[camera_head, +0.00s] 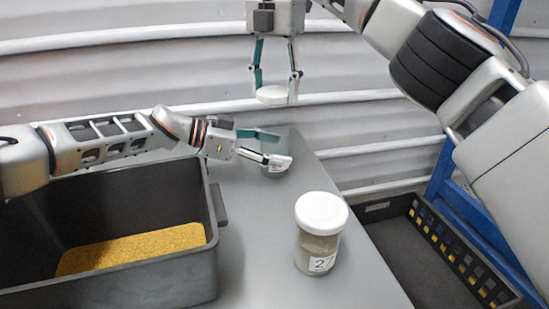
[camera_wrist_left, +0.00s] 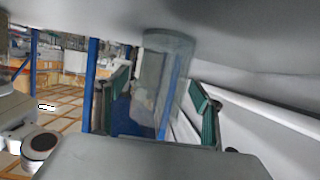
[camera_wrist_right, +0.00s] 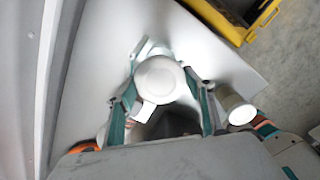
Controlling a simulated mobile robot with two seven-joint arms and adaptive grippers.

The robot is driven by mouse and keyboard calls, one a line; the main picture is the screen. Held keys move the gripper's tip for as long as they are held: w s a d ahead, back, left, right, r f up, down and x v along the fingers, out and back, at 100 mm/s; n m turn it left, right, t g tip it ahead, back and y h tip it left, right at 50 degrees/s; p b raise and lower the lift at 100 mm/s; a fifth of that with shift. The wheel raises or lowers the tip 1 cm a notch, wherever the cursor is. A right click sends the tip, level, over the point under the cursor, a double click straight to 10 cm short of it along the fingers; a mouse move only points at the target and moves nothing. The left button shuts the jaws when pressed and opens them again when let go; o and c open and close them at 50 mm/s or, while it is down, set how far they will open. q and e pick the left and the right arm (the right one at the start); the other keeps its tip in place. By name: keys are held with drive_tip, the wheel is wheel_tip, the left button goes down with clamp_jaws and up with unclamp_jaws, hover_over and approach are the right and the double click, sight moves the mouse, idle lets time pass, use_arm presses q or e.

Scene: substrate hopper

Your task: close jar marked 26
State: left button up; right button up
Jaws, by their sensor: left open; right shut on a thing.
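A clear, seemingly empty jar (camera_head: 273,170) stands on the grey table at the far end; its mark is not readable. It also shows in the left wrist view (camera_wrist_left: 168,75), between the fingers. My left gripper (camera_head: 277,147) is open around this jar; whether a finger touches it I cannot tell. My right gripper (camera_head: 273,82) points down and is shut on a white lid (camera_head: 272,95), held above the jar with a gap.
A dark bin (camera_head: 212,235) with yellow grain (camera_head: 135,247) stands on the left. A black crate (camera_head: 375,209) with yellow slots lies lower, right of the table (camera_head: 260,270). A corrugated wall (camera_head: 150,60) rises behind. Jar 27 also shows in the right wrist view (camera_wrist_right: 240,113).

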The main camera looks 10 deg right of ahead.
use_arm(q)
drive_tip(key=c, duration=1.7)
use_arm(e)
drive_tip(key=shift+f, duration=2.55)
drive_tip(key=shift+f, duration=0.1)
drive_tip(key=shift+f, duration=0.75)
drive_tip(key=shift+f, duration=0.6)
